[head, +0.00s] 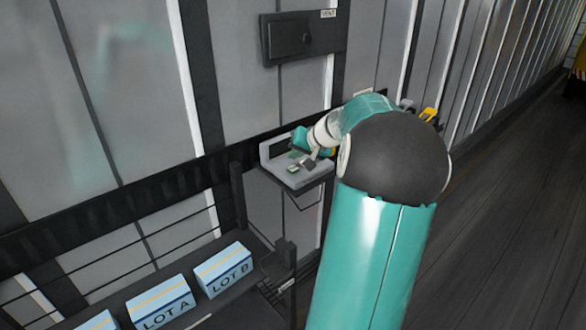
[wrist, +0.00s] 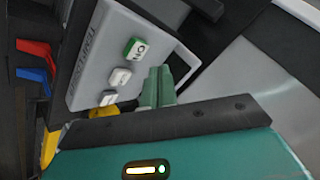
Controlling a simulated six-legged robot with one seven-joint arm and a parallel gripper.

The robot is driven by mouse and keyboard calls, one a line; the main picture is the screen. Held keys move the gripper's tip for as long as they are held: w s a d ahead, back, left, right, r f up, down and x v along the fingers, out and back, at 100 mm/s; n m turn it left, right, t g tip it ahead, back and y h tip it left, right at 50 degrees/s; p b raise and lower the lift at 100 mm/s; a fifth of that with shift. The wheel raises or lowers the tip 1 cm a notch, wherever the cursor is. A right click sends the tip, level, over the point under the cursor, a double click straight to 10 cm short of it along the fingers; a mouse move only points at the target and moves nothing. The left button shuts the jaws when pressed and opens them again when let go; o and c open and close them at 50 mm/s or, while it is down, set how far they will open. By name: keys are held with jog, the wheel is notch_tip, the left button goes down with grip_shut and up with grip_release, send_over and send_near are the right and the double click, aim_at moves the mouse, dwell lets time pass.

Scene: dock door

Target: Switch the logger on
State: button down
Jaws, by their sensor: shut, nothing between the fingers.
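A grey control unit (head: 270,155) sits on a small shelf against the wall in the head view. In the wrist view the unit's panel (wrist: 92,55) has lettering I cannot read for certain.
A dark wall box (head: 290,37) is mounted above the unit. Blue boxes marked LOT A (head: 160,303) and LOT B (head: 223,270) stand on a rack at lower left. A red piece (wrist: 35,48) and a blue piece (wrist: 35,77) show beside the unit. Floor is open at right.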

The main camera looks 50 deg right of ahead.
aim_at(290, 166)
jog(key=shift+f, duration=0.7)
jog(key=shift+f, duration=0.1)
dwell(1.5)
jog(key=shift+f, duration=0.3)
jog(key=shift+f, duration=0.55)
dwell(0.8)
jog(key=shift+r, duration=0.95)
jog(key=shift+r, duration=2.55)
